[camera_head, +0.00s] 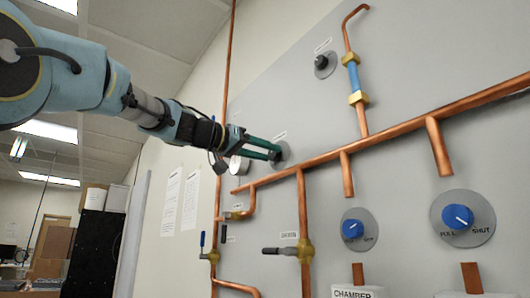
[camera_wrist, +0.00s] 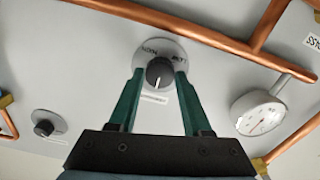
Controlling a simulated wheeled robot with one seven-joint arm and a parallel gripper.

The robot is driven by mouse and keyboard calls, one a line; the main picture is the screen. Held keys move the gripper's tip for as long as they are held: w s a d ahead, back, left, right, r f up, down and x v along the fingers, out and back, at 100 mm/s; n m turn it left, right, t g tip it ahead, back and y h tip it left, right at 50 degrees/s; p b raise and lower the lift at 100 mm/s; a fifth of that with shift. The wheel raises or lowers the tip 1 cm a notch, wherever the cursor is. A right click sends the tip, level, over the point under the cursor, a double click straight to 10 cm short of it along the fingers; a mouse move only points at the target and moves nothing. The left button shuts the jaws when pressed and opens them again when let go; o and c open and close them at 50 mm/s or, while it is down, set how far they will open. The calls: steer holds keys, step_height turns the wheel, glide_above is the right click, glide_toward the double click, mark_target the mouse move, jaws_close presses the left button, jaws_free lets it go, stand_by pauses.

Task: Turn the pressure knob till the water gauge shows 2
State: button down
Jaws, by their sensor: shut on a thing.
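A dark round knob with a white pointer line (camera_wrist: 158,73) sits on a grey lettered disc (camera_wrist: 152,47) in the wrist view. My gripper (camera_wrist: 158,78) is shut on this knob, with one green finger on each side. In the head view my gripper (camera_head: 277,152) reaches the panel, and its fingers mostly hide the knob; part of the disc (camera_head: 284,160) shows. A round white gauge (camera_wrist: 260,113) is right of the knob in the wrist view. Its needle shows, but its numbers are too small to read. The gauge (camera_head: 237,166) is edge-on below my gripper in the head view.
Copper pipes (camera_head: 330,153) run across the grey panel (camera_head: 400,80) close to my gripper. Another dark knob (camera_head: 321,62) sits higher up. Two blue knobs (camera_head: 353,229) (camera_head: 457,216) are at the lower right. A lever valve (camera_head: 304,251) marked DRAIN stands below.

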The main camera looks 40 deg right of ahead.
steer(key=shift+f+n+b, duration=0.1)
steer(key=shift+n+b, duration=0.6)
steer(key=shift+n, duration=0.3)
steer(key=n+b, duration=0.1)
steer(key=n, duration=0.3)
steer(key=shift+n, duration=0.3)
steer(key=n, duration=0.3)
steer(key=shift+b, duration=0.3)
steer(key=shift+n, duration=1.8)
steer(key=shift+c, duration=1.7)
jaws_free()
